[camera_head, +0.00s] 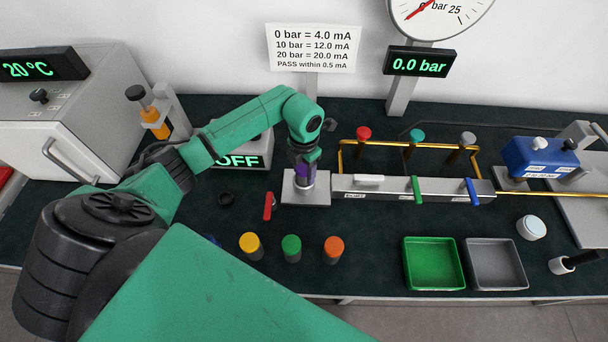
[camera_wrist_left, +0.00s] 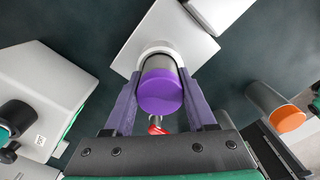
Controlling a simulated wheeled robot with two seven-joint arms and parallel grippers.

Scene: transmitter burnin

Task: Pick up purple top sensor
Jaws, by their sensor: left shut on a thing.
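The purple top sensor (camera_head: 302,178) stands upright over a grey square plate (camera_head: 318,198) in the head view, mostly hidden by my gripper. In the left wrist view its purple round top (camera_wrist_left: 160,92) faces the camera, with a grey body below it inside a white ring (camera_wrist_left: 160,50). My left gripper (camera_head: 304,164) reaches down from above and is shut on the sensor, one purple finger on each side. Whether the sensor's lower end is still seated in the ring is hard to tell. My right gripper is not in view.
A grey manifold (camera_head: 395,188) with coloured levers adjoins the plate on the right. Yellow (camera_head: 250,242), green (camera_head: 291,244) and orange (camera_head: 333,246) topped sensors stand in front. A red lever (camera_head: 268,206) is just left. Green (camera_head: 432,238) and grey (camera_head: 470,252) trays lie right.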

